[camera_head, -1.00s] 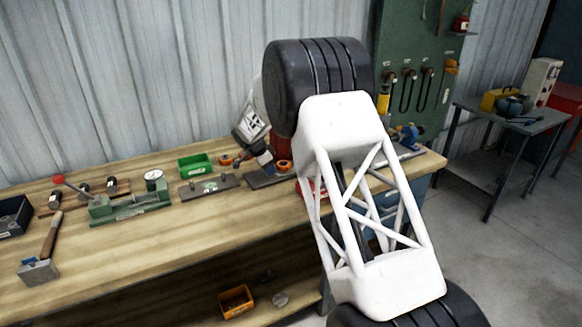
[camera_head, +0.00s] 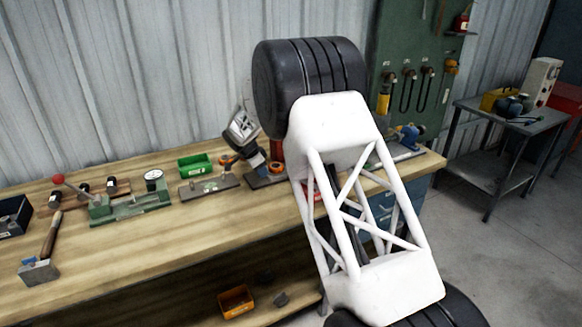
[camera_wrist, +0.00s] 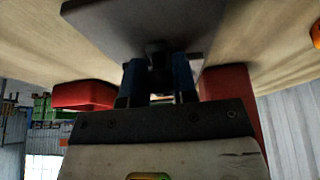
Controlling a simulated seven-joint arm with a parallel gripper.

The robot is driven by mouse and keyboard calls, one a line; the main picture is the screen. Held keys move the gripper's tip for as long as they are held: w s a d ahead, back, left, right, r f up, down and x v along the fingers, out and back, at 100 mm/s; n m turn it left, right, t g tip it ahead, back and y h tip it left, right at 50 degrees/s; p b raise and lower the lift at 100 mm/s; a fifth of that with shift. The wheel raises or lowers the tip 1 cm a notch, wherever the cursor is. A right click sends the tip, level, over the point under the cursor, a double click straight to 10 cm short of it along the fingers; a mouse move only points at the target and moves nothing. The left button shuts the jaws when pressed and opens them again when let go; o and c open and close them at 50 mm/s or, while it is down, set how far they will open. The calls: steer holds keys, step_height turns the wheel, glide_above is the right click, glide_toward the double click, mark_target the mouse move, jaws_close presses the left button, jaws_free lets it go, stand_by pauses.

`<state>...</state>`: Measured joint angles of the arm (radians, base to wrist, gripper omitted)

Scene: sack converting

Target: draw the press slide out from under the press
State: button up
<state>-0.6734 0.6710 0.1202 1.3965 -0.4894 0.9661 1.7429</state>
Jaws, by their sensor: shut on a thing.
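My gripper (camera_head: 256,160) reaches down over the bench, just left of my big white arm link. In the wrist view its two blue-padded fingers (camera_wrist: 160,78) are closed on a small dark knob (camera_wrist: 157,52). The knob appears to belong to a flat dark grey plate, the press slide (camera_wrist: 105,18). In the head view a dark plate (camera_head: 262,182) shows below the gripper. Red parts, seemingly of the press (camera_wrist: 85,95), stand on both sides of the fingers in the wrist view. In the head view my arm hides most of the press.
On the wooden bench (camera_head: 150,240), left of the gripper, are a grey plate with pins (camera_head: 208,188), a green bin (camera_head: 194,164), a green fixture with a gauge (camera_head: 130,205) and a hammer (camera_head: 40,268). The front middle of the bench is clear.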

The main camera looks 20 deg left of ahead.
mark_target(255, 179)
steer(key=shift+s+a, duration=0.25)
stand_by(0.4)
steer(key=shift+s+a, duration=1.15)
steer(key=shift+a, duration=0.05)
steer(key=o, duration=0.7)
steer(key=shift+o, duration=0.2)
steer(key=shift+v, duration=3)
steer(key=shift+d, duration=0.1)
